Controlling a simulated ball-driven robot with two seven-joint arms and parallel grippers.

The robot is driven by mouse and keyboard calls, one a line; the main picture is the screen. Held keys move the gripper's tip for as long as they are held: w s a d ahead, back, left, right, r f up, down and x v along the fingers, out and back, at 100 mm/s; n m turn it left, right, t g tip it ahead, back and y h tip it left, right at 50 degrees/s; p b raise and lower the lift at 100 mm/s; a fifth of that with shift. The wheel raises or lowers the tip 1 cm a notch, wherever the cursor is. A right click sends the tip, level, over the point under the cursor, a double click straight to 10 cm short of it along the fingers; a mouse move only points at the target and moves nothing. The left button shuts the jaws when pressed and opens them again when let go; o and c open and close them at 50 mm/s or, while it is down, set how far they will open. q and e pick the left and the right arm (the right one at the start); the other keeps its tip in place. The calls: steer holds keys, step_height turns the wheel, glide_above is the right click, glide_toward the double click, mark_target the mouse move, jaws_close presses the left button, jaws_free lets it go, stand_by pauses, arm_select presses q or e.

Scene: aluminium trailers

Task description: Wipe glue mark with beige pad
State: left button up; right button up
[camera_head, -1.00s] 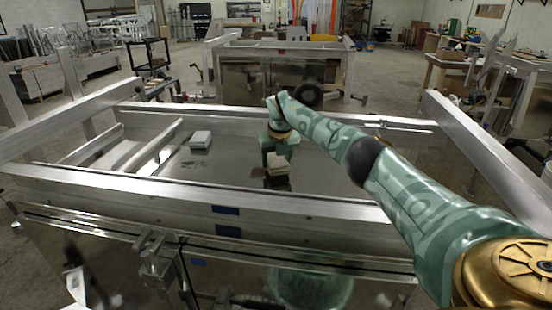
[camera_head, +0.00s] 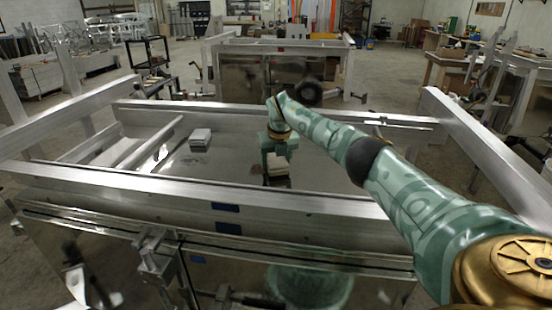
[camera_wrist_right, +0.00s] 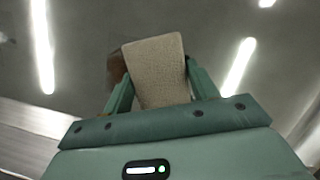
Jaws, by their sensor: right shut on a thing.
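The beige pad (camera_head: 277,164) is in my right gripper (camera_head: 277,157), low over the grey panel (camera_head: 225,165) inside the aluminium frame. In the right wrist view the pad (camera_wrist_right: 156,72) stands between the two green fingers of the right gripper (camera_wrist_right: 156,84), which is shut on it. A brownish patch (camera_wrist_right: 117,69), likely the glue mark, shows beside the pad's left edge, and the pad hides part of it. I cannot tell whether the pad touches the panel. My left gripper is not in view.
A pale grey block (camera_head: 200,138) lies on the panel to the left. The front aluminium rail (camera_head: 130,185) and the right rail (camera_head: 490,145) border the panel. Clear panel lies between block and gripper. A clamp (camera_head: 155,255) hangs below the front rail.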

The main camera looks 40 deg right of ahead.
steer(key=shift+f, duration=0.35)
